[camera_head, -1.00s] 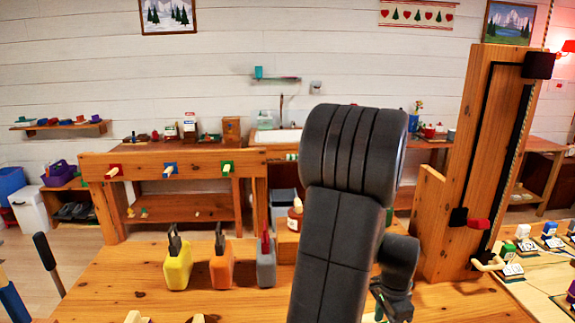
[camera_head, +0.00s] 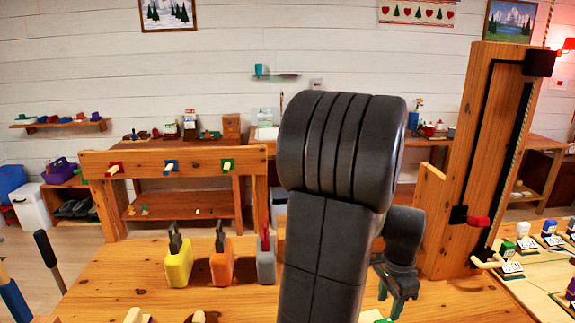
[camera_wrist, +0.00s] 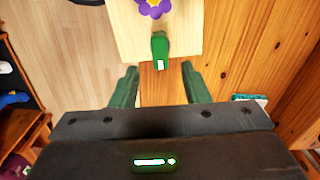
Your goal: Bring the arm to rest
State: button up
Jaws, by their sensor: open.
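My arm rises in the middle of the head view and hides part of the workbench (camera_head: 130,285) behind it. My gripper (camera_head: 397,300) hangs at the right of the arm, above the bench. In the wrist view my gripper (camera_wrist: 159,80) has its two green fingers spread apart with nothing between them. A green block with a white patch (camera_wrist: 160,52) lies beyond the fingertips, on the edge of a pale board (camera_wrist: 125,30). A purple piece (camera_wrist: 153,8) shows at the top of that board.
A tall wooden post (camera_head: 465,160) with a black track and a red handle (camera_head: 478,222) stands right of the arm. Yellow (camera_head: 178,266), orange (camera_head: 222,268) and grey (camera_head: 266,267) holders stand left of it. Several small stamp-like items sit far right.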

aim_at(384, 322)
notch_tip(384, 322, up, 7)
notch_tip(384, 322, down, 13)
jog(key=shift+f, duration=0.4)
jog(key=n, duration=0.5)
jog(key=shift+r+p, duration=0.1)
jog(key=shift+p, duration=0.2)
jog(key=shift+n+p, duration=0.4)
jog(key=shift+n, duration=1.8)
